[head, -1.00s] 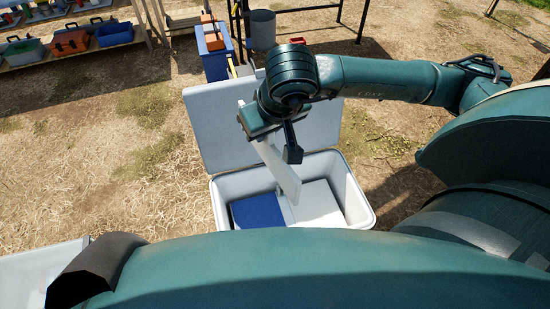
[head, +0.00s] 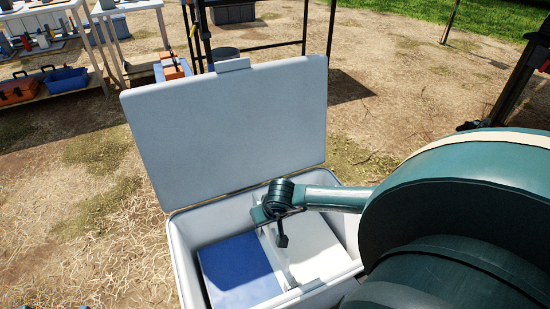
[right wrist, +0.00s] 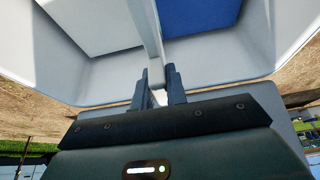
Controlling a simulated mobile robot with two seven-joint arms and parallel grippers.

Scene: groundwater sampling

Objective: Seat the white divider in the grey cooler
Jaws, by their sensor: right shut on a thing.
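The grey cooler (head: 185,262) stands open on the ground, its lid (head: 228,125) raised at the back. The white divider (head: 271,258) is inside the cooler as a thin panel between the blue block and the white block. In the right wrist view the divider (right wrist: 146,28) runs upright between the two blocks, with its near end between my fingers. My right gripper (head: 282,240) is over the cooler and shut on the divider; its fingers also show in the right wrist view (right wrist: 159,94). Whether the divider's lower edge touches the cooler floor is hidden. My left gripper is not in view.
A blue block (head: 238,266) lies in the left part of the cooler and a white block (head: 314,250) in the right part. A shelf (head: 60,100) with orange and blue bins stands at the back left. Dry ground left of the cooler is clear.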

